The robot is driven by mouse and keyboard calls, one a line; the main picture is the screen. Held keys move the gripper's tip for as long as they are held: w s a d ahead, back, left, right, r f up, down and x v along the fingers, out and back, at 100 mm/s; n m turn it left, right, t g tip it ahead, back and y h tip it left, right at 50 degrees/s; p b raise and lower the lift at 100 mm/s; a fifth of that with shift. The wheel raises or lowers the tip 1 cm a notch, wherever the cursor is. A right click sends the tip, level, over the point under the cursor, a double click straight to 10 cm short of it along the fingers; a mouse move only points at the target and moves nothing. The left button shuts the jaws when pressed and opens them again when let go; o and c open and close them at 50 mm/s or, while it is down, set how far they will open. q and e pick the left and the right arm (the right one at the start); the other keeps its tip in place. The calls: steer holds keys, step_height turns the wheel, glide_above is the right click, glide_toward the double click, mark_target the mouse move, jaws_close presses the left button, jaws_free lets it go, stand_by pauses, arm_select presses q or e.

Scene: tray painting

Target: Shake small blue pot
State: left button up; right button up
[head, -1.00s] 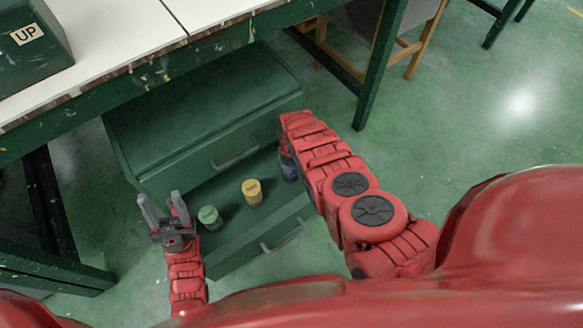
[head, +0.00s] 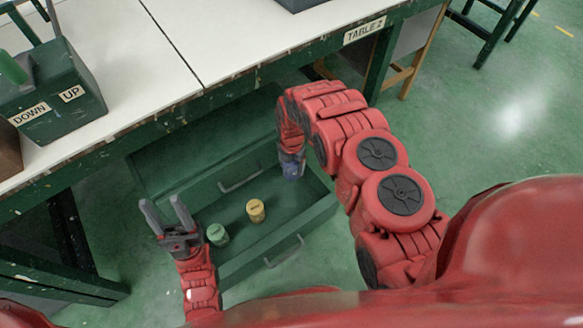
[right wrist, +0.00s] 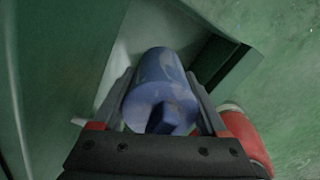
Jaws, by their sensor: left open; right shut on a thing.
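The small blue pot (head: 291,168) is at the right end of the open drawer in the head view, partly hidden by my right gripper (head: 290,152). In the right wrist view the blue pot (right wrist: 161,92) sits between the two fingers of my right gripper (right wrist: 165,95), which is shut on it. I cannot tell whether the pot is clear of the drawer floor. My left gripper (head: 168,215) is open and empty, left of the drawer, near the green pot.
A green pot (head: 217,235) and a yellow pot (head: 255,210) stand in the open drawer (head: 262,262) of the green cabinet (head: 190,150). A white-topped table (head: 215,40) overhangs it. A dark green box (head: 62,95) marked UP and DOWN stands on the table.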

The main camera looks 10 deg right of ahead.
step_height(320, 180, up, 10)
steer(key=p, duration=0.8)
steer(key=shift+f, duration=0.2)
